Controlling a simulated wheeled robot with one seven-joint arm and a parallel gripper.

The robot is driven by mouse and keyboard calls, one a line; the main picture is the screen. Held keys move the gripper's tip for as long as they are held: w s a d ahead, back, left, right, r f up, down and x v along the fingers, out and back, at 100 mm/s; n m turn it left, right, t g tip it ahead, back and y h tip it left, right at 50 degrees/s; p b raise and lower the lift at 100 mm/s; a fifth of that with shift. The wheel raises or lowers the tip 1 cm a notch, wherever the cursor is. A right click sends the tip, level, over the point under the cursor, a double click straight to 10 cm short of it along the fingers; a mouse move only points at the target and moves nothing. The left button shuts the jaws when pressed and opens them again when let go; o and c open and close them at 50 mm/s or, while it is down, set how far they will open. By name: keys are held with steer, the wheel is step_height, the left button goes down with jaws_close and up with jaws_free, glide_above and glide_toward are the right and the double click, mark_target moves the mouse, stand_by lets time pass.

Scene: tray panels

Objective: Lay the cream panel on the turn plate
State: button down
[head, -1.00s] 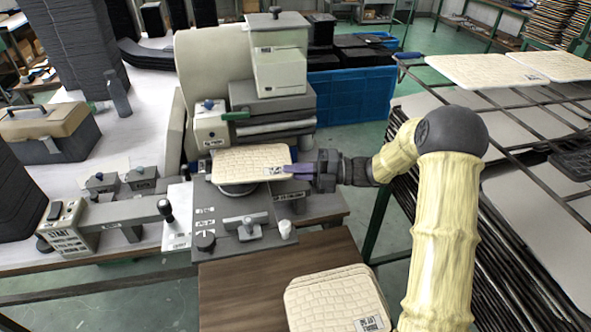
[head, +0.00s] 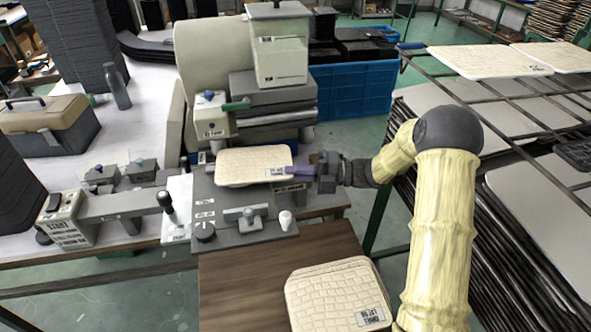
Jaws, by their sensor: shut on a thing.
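A cream panel (head: 250,163) with a small label at its right corner lies about level at the machine, over the place of the turn plate. My gripper (head: 292,172) comes in from the right and is shut on the panel's right edge. The turn plate is hidden beneath the panel. I cannot tell whether the panel touches it.
A lever knob (head: 166,201) and a clamp block (head: 245,217) stand in front of the panel. The white-grey machine head (head: 278,50) rises behind. More cream panels (head: 335,290) lie stacked on the wooden table (head: 240,280). A rack (head: 520,115) stands at right.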

steer(key=shift+s+a+b, duration=0.2)
steer(key=shift+s+b, duration=0.1)
steer(key=shift+s, duration=0.2)
stand_by(0.7)
steer(key=shift+f+b, duration=0.3)
steer(key=shift+b, duration=0.05)
stand_by(0.5)
stand_by(0.4)
steer(key=c, duration=1.5)
jaws_free()
steer(key=shift+d, duration=0.1)
